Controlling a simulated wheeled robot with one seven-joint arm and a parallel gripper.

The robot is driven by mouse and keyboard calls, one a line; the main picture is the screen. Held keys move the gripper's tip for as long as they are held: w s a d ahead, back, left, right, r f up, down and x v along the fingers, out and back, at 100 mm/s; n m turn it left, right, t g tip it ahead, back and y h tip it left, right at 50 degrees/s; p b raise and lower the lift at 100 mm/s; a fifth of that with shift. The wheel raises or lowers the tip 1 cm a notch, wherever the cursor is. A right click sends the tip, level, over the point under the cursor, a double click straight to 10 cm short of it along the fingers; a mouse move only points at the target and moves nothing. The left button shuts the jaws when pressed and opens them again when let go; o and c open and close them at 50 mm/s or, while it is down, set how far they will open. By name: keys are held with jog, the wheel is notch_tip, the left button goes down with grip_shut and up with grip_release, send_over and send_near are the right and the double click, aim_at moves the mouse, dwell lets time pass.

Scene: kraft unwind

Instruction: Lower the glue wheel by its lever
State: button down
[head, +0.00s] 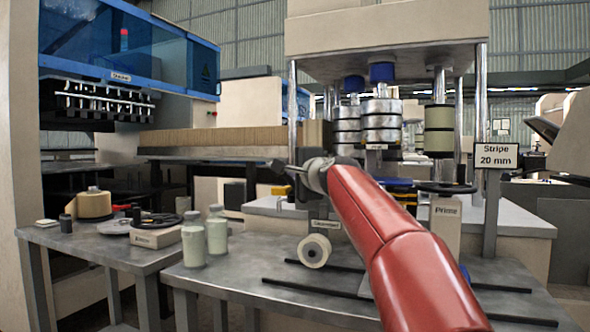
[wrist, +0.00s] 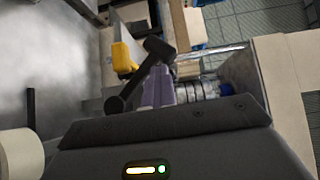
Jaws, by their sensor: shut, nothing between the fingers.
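My gripper (head: 284,170) is at the end of my red arm in the head view, above the front table. In the wrist view its fingers (wrist: 163,90) are together with nothing between them. A dark lever (wrist: 137,76) with thick rounded ends slants just beside the fingertips; whether they touch it I cannot tell. A yellow part (wrist: 124,56) is just beyond the lever, and it also shows below the gripper in the head view (head: 280,190). A white roll (head: 314,251), possibly the glue wheel, is below the gripper under a small label I cannot read clearly.
Two pale bottles (head: 217,230) stand on the table left of the roll. Dark rails (head: 320,289) cross the tabletop. A side table (head: 110,248) holds a tan spool (head: 94,204). A press with metal columns and a "Stripe 20 mm" sign (head: 496,156) stands at the right.

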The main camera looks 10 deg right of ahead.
jog(key=shift+w+a, duration=0.25)
jog(key=shift+a, duration=0.25)
jog(key=shift+w+a, duration=0.25)
jog(key=shift+a, duration=0.25)
jog(key=shift+f, duration=0.1)
jog(key=s+d+r+p, duration=0.1)
jog(key=s+r+p, duration=0.1)
jog(key=s+r, duration=0.7)
jog(key=shift+r, duration=0.4)
